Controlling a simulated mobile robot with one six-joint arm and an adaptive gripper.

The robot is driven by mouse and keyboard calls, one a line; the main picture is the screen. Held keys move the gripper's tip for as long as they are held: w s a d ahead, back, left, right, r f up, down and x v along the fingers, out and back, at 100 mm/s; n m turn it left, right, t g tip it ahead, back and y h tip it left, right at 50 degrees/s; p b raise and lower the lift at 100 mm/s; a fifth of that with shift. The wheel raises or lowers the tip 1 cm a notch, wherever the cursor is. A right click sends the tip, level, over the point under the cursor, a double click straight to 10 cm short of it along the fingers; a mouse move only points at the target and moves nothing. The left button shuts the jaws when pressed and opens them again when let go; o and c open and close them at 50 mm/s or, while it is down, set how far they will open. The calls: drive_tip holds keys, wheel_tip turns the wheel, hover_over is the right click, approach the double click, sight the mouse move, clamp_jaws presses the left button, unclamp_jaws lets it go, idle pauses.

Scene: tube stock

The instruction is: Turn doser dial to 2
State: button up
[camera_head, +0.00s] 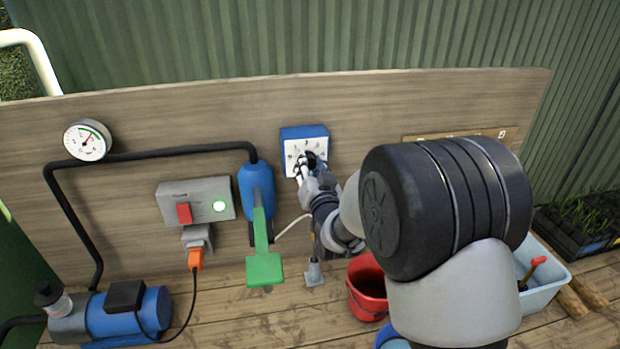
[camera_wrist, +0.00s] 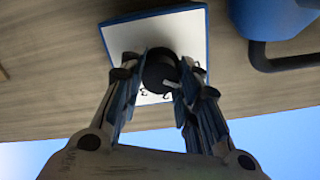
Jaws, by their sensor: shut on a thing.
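The doser (camera_head: 304,132) is a blue box with a white numbered face, mounted on the wooden board right of the blue filter body. Its black dial (camera_wrist: 160,72) shows in the wrist view, with a pale pointer mark on it. My gripper (camera_head: 308,162) is at the doser's face, and it also shows in the wrist view (camera_wrist: 161,85) with one finger on each side of the dial, shut on it. The fingers hide part of the face in both views. A few digits show at the edges, but I cannot tell which number the pointer marks.
A blue filter body (camera_head: 256,185) with a green lever (camera_head: 262,240) stands just left of the doser. A grey switch box (camera_head: 195,200) and a gauge (camera_head: 87,140) are farther left. A red bucket (camera_head: 366,290) and a pale tub (camera_head: 540,275) stand below right.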

drive_tip(key=shift+r+m+b, duration=0.15)
drive_tip(key=shift+m+b, duration=2.65)
drive_tip(key=shift+b, duration=0.15)
drive_tip(key=shift+r+m+b, duration=0.15)
drive_tip(key=shift+m+b, duration=2.65)
drive_tip(key=shift+b, duration=0.1)
drive_tip(key=shift+r, duration=0.1)
drive_tip(key=o, duration=0.8)
drive_tip(key=shift+o, duration=1.4)
drive_tip(key=shift+w+f, duration=0.15)
drive_tip(key=shift+f, duration=0.15)
